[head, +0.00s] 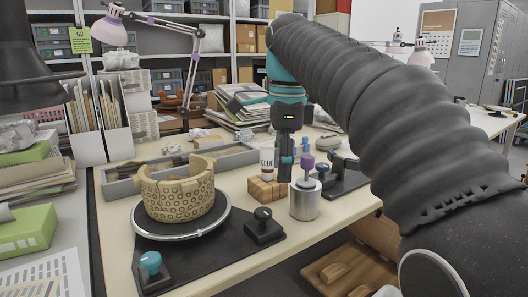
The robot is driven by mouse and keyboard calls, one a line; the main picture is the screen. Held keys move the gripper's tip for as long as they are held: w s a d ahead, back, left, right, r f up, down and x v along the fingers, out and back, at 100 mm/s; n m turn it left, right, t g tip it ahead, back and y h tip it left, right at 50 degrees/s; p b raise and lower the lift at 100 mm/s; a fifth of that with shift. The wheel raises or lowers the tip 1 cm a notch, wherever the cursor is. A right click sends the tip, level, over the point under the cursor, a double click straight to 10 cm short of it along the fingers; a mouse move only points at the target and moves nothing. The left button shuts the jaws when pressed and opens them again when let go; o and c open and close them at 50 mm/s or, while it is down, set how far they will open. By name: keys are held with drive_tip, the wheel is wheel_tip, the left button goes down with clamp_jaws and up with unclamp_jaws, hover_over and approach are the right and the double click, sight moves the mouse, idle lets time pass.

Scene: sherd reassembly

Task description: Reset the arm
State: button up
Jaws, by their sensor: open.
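My gripper (285,170) hangs from my dark, ribbed arm, pointing down over the right part of the workbench (240,262). It is open, seen nearly edge-on, and I see nothing held in it. Its fingertips appear close to the glue bottle (267,162) and the wooden block (262,190); I cannot tell the exact gap. A tan, patterned broken pot (180,200) with an uneven rim stands upright on a round turntable (217,228), left of my gripper.
A metal cylinder with a purple knob (305,200) stands right of the gripper. Black-knobbed (263,228) and teal-knobbed (151,268) pieces flank the turntable. A grey tray (122,187) lies behind the pot. A lamp (110,27) overhangs the back left. The bench's front edge is clear.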

drive_tip(key=s+d+f+n+t, duration=0.2)
drive_tip(key=s+d+f+n, duration=0.4)
drive_tip(key=f, duration=0.5)
drive_tip(key=s+d+f+n+t, duration=0.3)
drive_tip(key=s+d+f+n, duration=0.3)
drive_tip(key=s+f+n, duration=0.5)
drive_tip(key=shift+s+f, duration=0.25)
drive_tip(key=shift+s, duration=0.95)
drive_tip(key=shift+n, duration=0.3)
